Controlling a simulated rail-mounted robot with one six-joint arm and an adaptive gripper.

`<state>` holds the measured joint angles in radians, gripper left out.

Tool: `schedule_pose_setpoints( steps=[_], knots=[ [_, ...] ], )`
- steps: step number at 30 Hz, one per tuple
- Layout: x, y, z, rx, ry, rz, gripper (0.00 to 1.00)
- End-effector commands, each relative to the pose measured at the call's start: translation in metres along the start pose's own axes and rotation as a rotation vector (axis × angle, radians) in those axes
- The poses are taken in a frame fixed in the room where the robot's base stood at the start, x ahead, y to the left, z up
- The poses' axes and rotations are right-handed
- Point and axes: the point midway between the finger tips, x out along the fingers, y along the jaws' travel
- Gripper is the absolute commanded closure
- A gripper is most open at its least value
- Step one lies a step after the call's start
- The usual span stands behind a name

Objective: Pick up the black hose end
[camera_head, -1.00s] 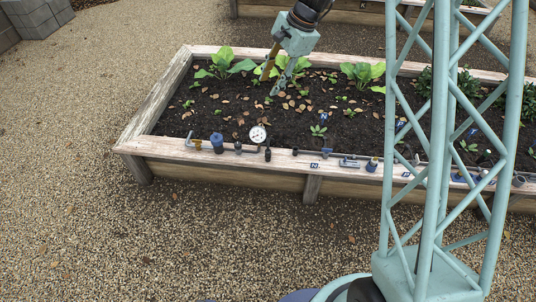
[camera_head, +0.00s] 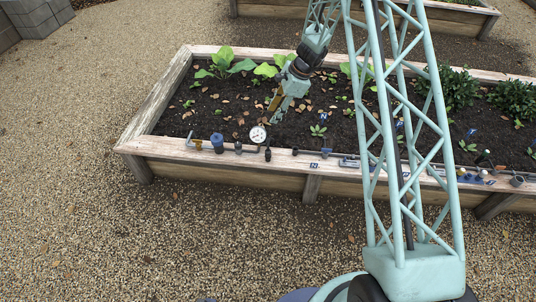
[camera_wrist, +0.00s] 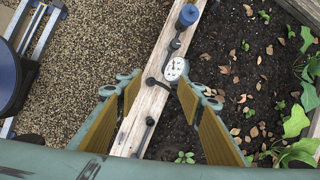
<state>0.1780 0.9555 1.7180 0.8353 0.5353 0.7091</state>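My gripper (camera_head: 275,117) hangs over the soil just behind the front board of the bed, above the board's height. Small black fittings lie on the board; I cannot tell for sure which is the hose end. One is a thin black piece with a round end (camera_wrist: 149,121), seen between the fingers and below them; it also shows in the head view (camera_head: 295,151). Another black end (camera_wrist: 152,82) is beside the white-faced gauge (camera_wrist: 176,67).
The gauge (camera_head: 258,134) stands close to my gripper. A blue cylinder (camera_head: 217,143) and a small dark fitting (camera_head: 238,147) lie left of it, a blue part (camera_head: 326,152) to the right. Leafy plants (camera_head: 228,62) grow behind. Gravel in front is clear.

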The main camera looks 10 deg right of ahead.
Motion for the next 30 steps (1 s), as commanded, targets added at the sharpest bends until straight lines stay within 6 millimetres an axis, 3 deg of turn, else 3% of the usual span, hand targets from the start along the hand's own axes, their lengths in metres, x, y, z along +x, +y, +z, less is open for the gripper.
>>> schedule_pose_setpoints(
  steps=[12,18,24,30],
  knots=[
    [0.093,0.005,-0.054,0.188,0.0,0.012,0.65],
    [0.126,0.011,-0.073,0.257,0.001,0.016,0.65],
    [0.142,0.014,-0.082,0.292,0.002,0.017,0.65],
    [0.144,0.014,-0.084,0.298,0.002,0.016,0.65]
  ],
)
